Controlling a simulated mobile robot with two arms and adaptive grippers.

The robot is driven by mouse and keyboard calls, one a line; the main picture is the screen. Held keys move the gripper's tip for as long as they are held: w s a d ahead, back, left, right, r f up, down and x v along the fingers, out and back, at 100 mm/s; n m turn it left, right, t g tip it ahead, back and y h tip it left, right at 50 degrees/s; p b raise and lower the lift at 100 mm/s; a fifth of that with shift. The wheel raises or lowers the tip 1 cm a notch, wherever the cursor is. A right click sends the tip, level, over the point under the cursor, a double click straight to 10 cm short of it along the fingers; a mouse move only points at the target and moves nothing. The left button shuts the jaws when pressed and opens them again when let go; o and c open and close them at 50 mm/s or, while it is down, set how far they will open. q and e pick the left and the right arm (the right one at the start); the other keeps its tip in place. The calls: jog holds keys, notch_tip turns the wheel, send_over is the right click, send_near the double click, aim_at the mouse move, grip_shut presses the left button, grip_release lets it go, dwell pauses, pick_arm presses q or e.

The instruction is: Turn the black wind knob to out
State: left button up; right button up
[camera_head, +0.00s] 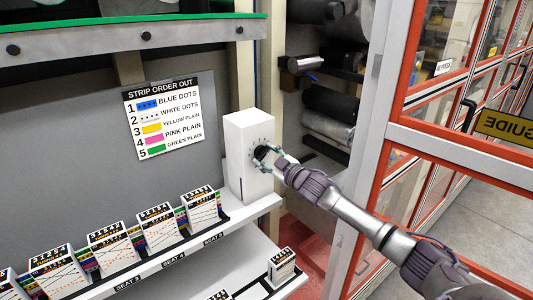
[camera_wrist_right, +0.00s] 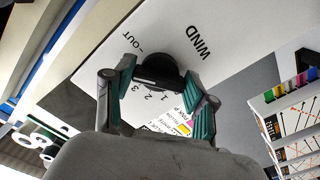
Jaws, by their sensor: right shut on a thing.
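The black wind knob (camera_head: 262,153) sits on the front of a white box (camera_head: 240,135) at the end of the shelf. In the right wrist view the knob (camera_wrist_right: 162,68) shows on a white face with the words OUT and WIND and the numbers 1, 2 and 3. My right gripper (camera_head: 268,160) reaches in from the right with its fingers on both sides of the knob and is shut on it. In the right wrist view the green-padded fingers (camera_wrist_right: 163,88) flank the knob's bar. Which mark the knob points to, I cannot tell. My left gripper is not in view.
A strip order sign (camera_head: 168,115) hangs on the grey wall. Several seat-marked card blocks (camera_head: 160,228) stand on the shelf to the left. An orange-framed glass guard (camera_head: 458,150) stands on the right, close to my right arm. Dark rollers (camera_head: 325,105) are behind the box.

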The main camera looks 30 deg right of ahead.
jog(key=m+p, duration=0.1)
jog(key=m, duration=0.2)
jog(key=shift+m, duration=0.3)
jog(key=shift+a+f+m, duration=0.1)
jog(key=shift+m, duration=1.4)
jog(key=o, duration=1.2)
jog(key=shift+c, duration=0.2)
jog(key=shift+s, duration=0.1)
jog(key=s+d, duration=0.1)
jog(key=s, duration=1.1)
jog(key=shift+w, duration=0.1)
